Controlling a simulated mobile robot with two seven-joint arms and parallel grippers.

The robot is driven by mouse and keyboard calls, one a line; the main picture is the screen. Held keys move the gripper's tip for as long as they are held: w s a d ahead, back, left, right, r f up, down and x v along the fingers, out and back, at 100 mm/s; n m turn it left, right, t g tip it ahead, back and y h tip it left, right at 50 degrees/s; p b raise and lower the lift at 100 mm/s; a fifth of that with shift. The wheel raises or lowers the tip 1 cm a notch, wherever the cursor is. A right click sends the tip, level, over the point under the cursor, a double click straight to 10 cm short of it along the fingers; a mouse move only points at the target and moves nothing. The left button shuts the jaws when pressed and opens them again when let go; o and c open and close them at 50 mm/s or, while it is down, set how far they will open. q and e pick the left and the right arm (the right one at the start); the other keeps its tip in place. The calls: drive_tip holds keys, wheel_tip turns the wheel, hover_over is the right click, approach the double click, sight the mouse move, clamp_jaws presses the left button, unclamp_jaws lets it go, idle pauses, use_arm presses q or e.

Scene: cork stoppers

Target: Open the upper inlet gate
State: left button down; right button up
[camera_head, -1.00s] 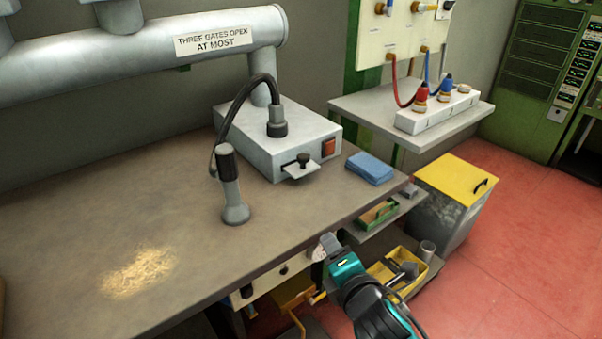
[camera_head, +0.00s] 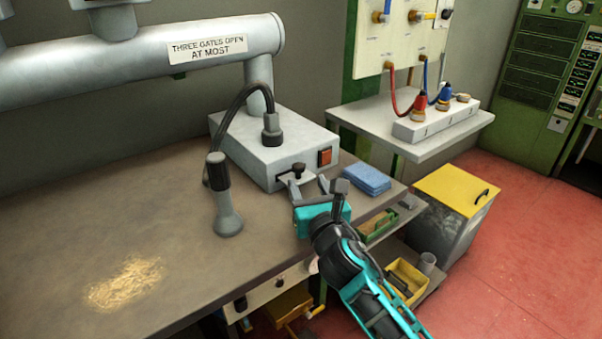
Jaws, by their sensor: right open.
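A grey box (camera_head: 262,152) stands on the bench. A light metal slide plate with a dark knob (camera_head: 298,168) sticks out of its front, beside an orange-red switch; this looks like the upper inlet gate. My right gripper (camera_head: 319,187) is open and empty, just in front of the box, with its fingers spread towards the plate. One finger overlaps the plate's near edge in the picture; I cannot tell whether they touch. The knob is not between the fingers. My left gripper is not in view.
A black hose runs from the box to a grey nozzle (camera_head: 225,205) standing on the bench. A blue cloth stack (camera_head: 366,178) lies right of my gripper. Sawdust (camera_head: 126,283) lies at front left. A grey pipe (camera_head: 120,60) carries a label, "THREE GATES OPEN AT MOST".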

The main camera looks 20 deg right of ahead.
sight(300, 169)
drive_tip(key=w+b, duration=0.1)
drive_tip(key=w, duration=0.5)
drive_tip(key=shift+w+d, duration=0.15)
drive_tip(key=shift+w, duration=0.05)
drive_tip(key=shift+c, duration=0.5)
clamp_jaws()
